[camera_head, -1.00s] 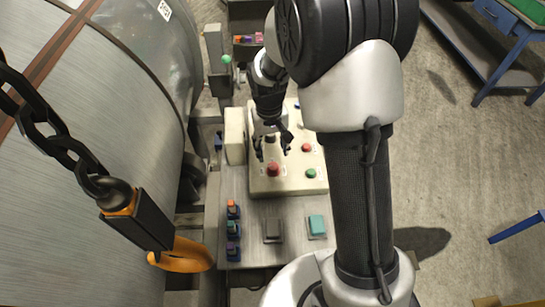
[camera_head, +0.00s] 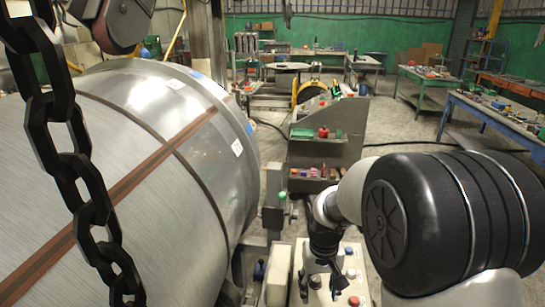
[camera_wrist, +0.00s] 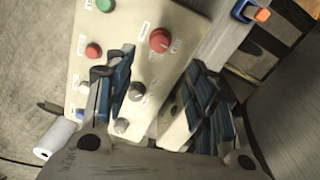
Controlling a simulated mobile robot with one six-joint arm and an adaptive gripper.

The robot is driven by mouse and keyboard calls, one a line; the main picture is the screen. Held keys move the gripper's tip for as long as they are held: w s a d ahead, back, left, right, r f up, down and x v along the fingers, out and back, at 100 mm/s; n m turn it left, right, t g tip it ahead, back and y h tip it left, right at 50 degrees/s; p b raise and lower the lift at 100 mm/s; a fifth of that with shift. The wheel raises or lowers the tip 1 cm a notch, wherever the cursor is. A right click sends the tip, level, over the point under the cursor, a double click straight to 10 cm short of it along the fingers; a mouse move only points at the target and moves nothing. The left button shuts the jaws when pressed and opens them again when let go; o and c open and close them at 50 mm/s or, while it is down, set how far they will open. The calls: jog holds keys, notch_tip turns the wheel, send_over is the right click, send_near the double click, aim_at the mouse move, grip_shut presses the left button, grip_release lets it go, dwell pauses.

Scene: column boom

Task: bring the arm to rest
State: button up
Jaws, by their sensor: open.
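My gripper (camera_head: 320,288) hangs pointing down over the cream control panel (camera_head: 356,262) in the head view. Its two fingers stand apart with nothing held between them. In the wrist view, my gripper (camera_wrist: 160,85) has its blue-padded fingers on either side of the panel's edge area. The panel (camera_wrist: 185,22) there carries a large red button (camera_wrist: 160,40), a smaller red button (camera_wrist: 93,50), a green button (camera_wrist: 104,5) and grey knobs (camera_wrist: 137,90). Whether the fingertips touch the panel cannot be told. My upper arm fills the lower right of the head view.
A large metal drum (camera_head: 120,170) fills the left, with a dark chain (camera_head: 70,180) hanging before it. A grey stepped stand (camera_head: 335,140) is behind the panel. Blue workbenches (camera_head: 490,115) stand at the right; open floor (camera_head: 400,135) lies between.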

jog(key=s+r+t+b, duration=0.1)
jog(key=s+r+t, duration=0.1)
jog(key=s+r, duration=0.95)
jog(key=s+r+t+b, duration=0.1)
jog(key=s+r+t, duration=0.1)
jog(key=s, duration=0.9)
jog(key=shift+s+d+r, duration=0.2)
jog(key=shift+s+d, duration=0.15)
jog(key=shift+s, duration=0.05)
